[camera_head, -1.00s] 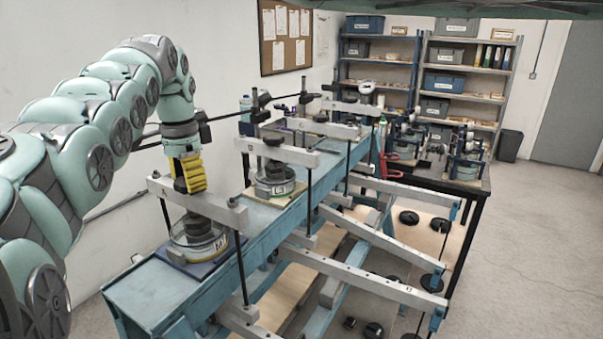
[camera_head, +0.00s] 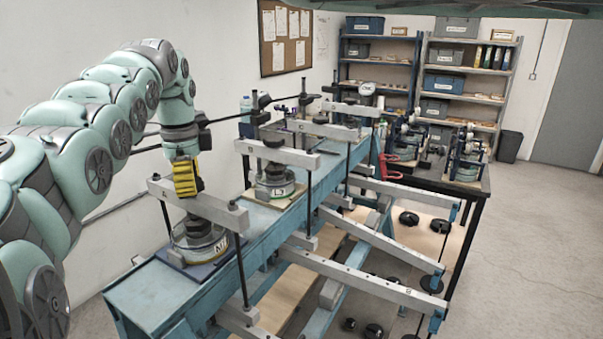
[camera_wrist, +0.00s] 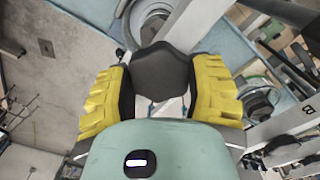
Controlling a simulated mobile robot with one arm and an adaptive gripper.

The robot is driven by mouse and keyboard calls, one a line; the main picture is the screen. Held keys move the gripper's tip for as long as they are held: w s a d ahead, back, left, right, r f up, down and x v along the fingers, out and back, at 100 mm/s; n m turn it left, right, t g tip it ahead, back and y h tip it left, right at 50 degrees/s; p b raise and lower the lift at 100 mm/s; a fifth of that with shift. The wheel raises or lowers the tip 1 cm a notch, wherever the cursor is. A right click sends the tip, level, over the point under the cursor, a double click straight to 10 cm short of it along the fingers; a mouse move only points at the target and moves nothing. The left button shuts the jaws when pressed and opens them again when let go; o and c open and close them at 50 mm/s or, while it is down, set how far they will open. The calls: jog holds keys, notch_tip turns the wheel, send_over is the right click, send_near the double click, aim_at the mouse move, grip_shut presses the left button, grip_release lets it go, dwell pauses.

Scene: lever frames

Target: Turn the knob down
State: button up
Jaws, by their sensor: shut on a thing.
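The knob (camera_wrist: 160,73) is dark and many-sided in the wrist view. It sits between the yellow fingers of my gripper (camera_wrist: 162,92), which is shut on it from both sides. In the head view my gripper (camera_head: 186,178) points down at the front crossbar (camera_head: 208,206), and its fingers and the bar hide most of the knob. Under this bar stands a round metal cell (camera_head: 200,243) with a white label, on the blue bench. The knob's turn angle cannot be read.
A second cell (camera_head: 275,186) under its own crossbar (camera_head: 283,153) stands further back on the blue bench (camera_head: 140,295). Upright rods flank the front bar. Lever beams (camera_head: 380,285) extend right. The floor at far right is clear.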

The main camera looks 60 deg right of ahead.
jog(key=shift+w, duration=0.1)
jog(key=o, duration=1.3)
